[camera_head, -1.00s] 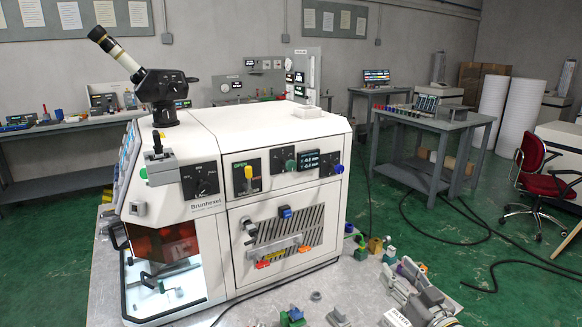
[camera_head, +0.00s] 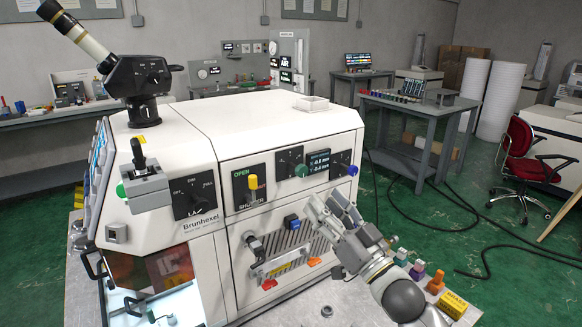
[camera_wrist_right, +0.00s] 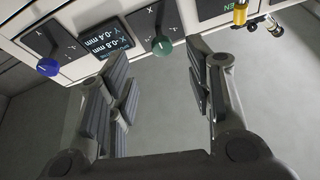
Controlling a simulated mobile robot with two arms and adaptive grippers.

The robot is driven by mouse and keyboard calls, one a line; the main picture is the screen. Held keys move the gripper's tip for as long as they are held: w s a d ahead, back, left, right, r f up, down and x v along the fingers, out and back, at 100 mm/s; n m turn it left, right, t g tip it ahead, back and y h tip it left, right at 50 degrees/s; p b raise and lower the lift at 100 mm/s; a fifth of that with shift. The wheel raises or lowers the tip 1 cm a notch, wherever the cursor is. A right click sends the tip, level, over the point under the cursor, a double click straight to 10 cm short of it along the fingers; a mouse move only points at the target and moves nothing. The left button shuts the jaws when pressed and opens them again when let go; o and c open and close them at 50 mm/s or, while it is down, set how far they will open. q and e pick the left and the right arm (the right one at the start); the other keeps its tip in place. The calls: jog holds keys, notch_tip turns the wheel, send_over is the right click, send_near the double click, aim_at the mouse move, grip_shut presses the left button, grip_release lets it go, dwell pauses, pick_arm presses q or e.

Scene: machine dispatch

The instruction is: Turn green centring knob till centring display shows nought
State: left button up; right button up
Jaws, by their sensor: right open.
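The green centring knob (camera_head: 301,170) is on the front panel of the white machine (camera_head: 270,125), at the X dial. In the right wrist view the green knob (camera_wrist_right: 163,46) shows upside down, beyond the gap between my fingers and apart from them. The centring display (camera_head: 319,163) is beside it; in the right wrist view the display (camera_wrist_right: 107,40) reads X -0.8 mm and Y -0.4 mm. My right gripper (camera_head: 333,207) is open and empty, just below the display in the head view; its fingers also show in the wrist view (camera_wrist_right: 160,72). My left gripper is not in view.
A blue knob (camera_head: 352,170) at the Y dial is on the other side of the display. A yellow shutter lever (camera_head: 253,187) is left of the green knob. Below are a vented panel with a handle (camera_head: 284,262) and orange latches.

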aim_at(303, 174)
jog(key=p+x, duration=0.1)
jog(key=x, duration=0.3)
jog(key=p+x, duration=0.2)
jog(key=x, duration=0.2)
jog(key=shift+w+a+r, duration=0.15)
jog(key=shift+r, duration=0.2)
jog(key=shift+w+a+r, duration=0.25)
jog(key=shift+w, duration=0.1)
jog(key=shift+w+a, duration=0.1)
jog(key=c, duration=1)
jog(key=shift+c, duration=0.2)
